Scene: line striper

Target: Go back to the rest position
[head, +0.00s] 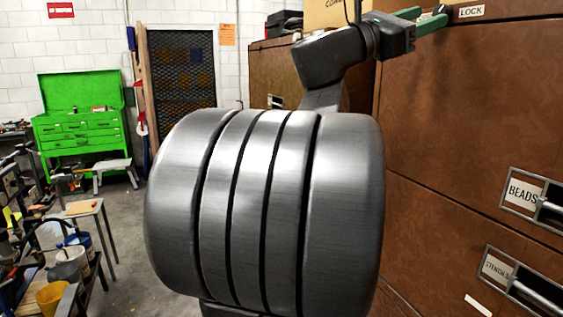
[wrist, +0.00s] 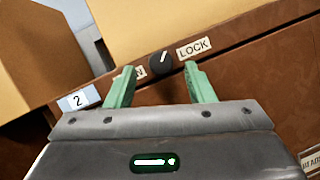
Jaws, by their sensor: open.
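My gripper (head: 428,21) is at the top right of the head view, against the top of the brown cabinet (head: 465,110). In the wrist view my gripper (wrist: 157,86) shows two green fingers spread apart with nothing between them. A black knob (wrist: 160,62) with a white mark sits on the cabinet's top edge, just beyond and between the fingertips. The knob's mark points up and slightly right. A LOCK label (wrist: 194,47) is right of the knob, and another label (wrist: 130,72) at its left is partly hidden by the left finger.
Cardboard boxes (wrist: 150,20) stand on the cabinet, close behind the knob. Drawers with BEADS (head: 523,194) and STENCILS (head: 497,268) labels have handles sticking out at the right. A green tool chest (head: 80,128) and a cluttered bench (head: 45,240) are at the left.

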